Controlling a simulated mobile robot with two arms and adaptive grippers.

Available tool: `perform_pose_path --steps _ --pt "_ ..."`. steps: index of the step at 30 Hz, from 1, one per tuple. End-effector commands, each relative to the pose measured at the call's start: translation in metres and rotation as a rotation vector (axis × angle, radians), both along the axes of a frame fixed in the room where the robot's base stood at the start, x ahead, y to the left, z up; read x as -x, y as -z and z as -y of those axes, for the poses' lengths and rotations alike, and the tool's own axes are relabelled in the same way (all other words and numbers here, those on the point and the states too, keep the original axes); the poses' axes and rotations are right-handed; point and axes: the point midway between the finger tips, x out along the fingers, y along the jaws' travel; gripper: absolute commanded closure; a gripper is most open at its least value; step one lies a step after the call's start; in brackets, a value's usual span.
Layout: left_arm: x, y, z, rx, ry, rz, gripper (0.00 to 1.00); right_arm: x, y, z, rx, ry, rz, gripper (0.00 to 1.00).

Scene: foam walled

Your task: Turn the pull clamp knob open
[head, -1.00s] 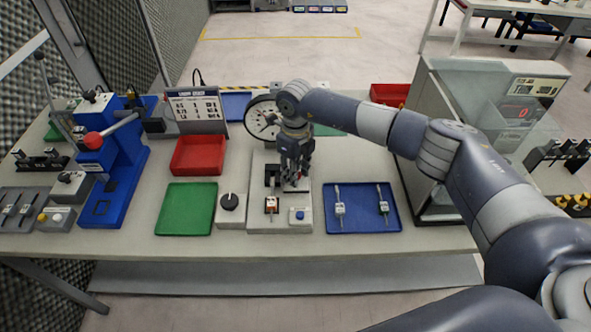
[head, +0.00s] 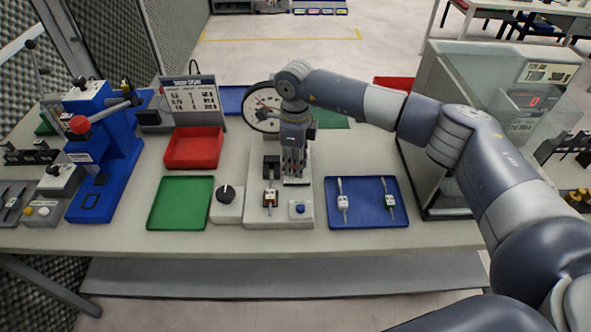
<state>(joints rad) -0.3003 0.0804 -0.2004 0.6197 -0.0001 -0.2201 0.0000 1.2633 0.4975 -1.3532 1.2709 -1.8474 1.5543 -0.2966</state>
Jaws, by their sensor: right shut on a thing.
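My right gripper (head: 294,172) points down over the grey test fixture (head: 262,215) in the middle of the bench. It is shut on a part at the back right of the fixture, apparently the pull clamp knob, which its fingers hide. Whether the clamp is open or closed cannot be seen. A dark clamp block (head: 271,167) stands just left of the fingers, with a small tagged piece (head: 270,198) in front of it. A round dial gauge (head: 265,100) stands behind, partly covered by my arm. My left gripper is not in view.
A box with a black knob (head: 226,193) sits left of the fixture. A green tray (head: 180,203), red bin (head: 193,148) and blue press (head: 100,150) stand farther left. A blue tray (head: 365,215) with two tagged pieces is right, before a glass-sided cabinet (head: 480,120).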

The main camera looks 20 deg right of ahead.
Motion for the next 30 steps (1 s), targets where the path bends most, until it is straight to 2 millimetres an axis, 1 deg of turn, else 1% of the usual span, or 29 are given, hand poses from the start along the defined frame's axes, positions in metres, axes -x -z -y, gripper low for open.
perform_pose_path --steps 1,12,21,30 --pt "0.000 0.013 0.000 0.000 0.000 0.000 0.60 -0.001 0.006 0.001 0.001 -0.046 0.003 1.00" --pt "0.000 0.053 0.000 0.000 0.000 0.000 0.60 0.000 0.004 0.000 0.001 -0.397 0.003 1.00" --pt "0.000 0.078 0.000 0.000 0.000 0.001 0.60 0.001 0.003 0.000 0.001 -0.680 0.002 1.00" --pt "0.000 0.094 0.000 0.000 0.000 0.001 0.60 0.002 0.002 0.000 0.000 -0.934 0.002 1.00"
